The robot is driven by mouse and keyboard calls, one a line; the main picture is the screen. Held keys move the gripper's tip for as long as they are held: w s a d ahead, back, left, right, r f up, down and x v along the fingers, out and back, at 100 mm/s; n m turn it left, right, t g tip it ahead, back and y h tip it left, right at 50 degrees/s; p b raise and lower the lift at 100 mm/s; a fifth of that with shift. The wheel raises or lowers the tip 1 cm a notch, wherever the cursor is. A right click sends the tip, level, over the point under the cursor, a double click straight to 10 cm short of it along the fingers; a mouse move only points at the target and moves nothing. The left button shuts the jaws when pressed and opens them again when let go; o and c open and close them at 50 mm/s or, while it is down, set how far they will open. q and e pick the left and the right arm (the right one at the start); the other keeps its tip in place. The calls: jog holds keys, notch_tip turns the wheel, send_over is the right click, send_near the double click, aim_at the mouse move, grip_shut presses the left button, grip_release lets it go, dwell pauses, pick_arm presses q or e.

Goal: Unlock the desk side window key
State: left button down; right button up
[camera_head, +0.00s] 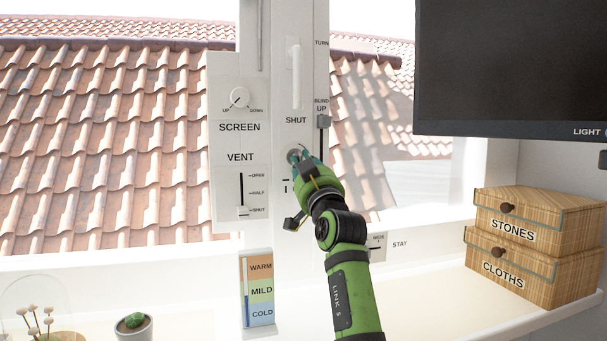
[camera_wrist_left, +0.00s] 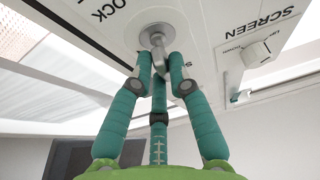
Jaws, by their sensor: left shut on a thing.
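The key sits in a round metal lock (camera_head: 292,155) on the white window post, below the word SHUT. In the left wrist view the round lock plate (camera_wrist_left: 153,34) shows just beyond my fingertips, with a short metal piece, the key (camera_wrist_left: 158,42), standing out of it. My left gripper (camera_head: 302,162) is shut on the key; it also shows in the left wrist view (camera_wrist_left: 160,62). The fingers hide most of the key, so how far it is turned cannot be told. A white window handle (camera_head: 296,74) stands upright above the lock. My right gripper is not in view.
Left of the lock is a panel with a SCREEN knob (camera_head: 239,97) and a VENT slider (camera_head: 242,190). A blind slider (camera_head: 323,121) is close on the right. A dark monitor (camera_head: 510,60), labelled boxes (camera_head: 537,222) and a potted cactus (camera_head: 134,325) stand farther off.

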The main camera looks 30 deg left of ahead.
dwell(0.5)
pick_arm(q)
jog(key=c, duration=1.2)
grip_release()
jog(key=v, duration=0.7)
jog(key=shift+s+d+f, duration=0.1)
jog(key=shift+s+d, duration=0.05)
